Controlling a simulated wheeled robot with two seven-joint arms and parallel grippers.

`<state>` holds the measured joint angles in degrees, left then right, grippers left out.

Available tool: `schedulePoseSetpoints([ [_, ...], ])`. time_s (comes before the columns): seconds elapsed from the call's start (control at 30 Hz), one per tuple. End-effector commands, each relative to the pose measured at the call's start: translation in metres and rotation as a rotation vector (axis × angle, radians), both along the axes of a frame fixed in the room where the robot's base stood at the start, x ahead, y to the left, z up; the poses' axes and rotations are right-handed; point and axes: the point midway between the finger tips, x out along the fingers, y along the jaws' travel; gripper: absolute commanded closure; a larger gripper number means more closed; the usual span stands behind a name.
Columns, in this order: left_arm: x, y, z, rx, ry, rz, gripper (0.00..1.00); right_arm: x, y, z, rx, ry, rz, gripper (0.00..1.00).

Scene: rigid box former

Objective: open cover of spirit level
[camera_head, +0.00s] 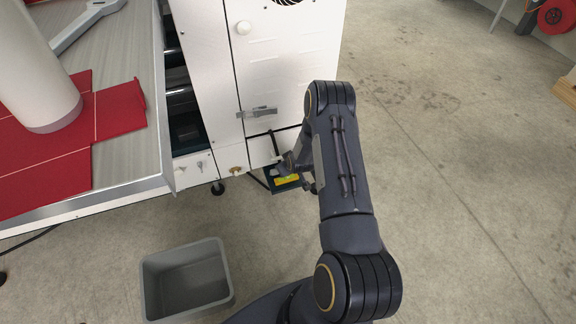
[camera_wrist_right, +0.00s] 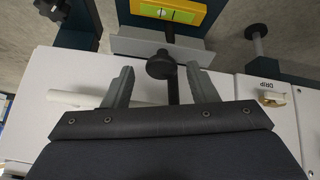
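The spirit level is a yellow block with a green vial (camera_wrist_right: 168,12) at the top of the right wrist view. In the head view its yellow body (camera_head: 287,181) shows low beside the white machine. A grey metal flap (camera_wrist_right: 135,46), possibly the cover, lies just below the level in the wrist view, and the vial is visible. A black knob (camera_wrist_right: 160,66) on a dark stem stands in front of the flap. My right gripper (camera_wrist_right: 160,80) is open, with the knob between and slightly beyond its fingertips; contact cannot be told. My left gripper is not in view.
The white machine cabinet (camera_head: 285,70) has a latch handle (camera_head: 257,112) above my right gripper. A brass valve marked DRIP (camera_wrist_right: 271,99) is to the right in the wrist view. A grey bin (camera_head: 186,280) stands on the floor. Open floor lies at right.

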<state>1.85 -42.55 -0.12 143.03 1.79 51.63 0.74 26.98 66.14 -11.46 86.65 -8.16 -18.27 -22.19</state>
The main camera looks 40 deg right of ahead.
Motion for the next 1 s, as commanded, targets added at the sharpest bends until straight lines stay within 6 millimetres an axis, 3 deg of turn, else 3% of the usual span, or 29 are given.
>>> schedulePoseSetpoints([
  [0.23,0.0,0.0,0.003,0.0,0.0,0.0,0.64,-0.004,0.002,0.003,0.002,0.005,0.0,0.47],
  [0.7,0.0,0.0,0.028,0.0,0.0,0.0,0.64,-0.041,0.013,0.059,0.0,0.002,0.001,0.47],
  [1.0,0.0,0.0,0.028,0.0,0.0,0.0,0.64,-0.045,0.014,0.062,0.001,0.002,0.0,0.47],
])
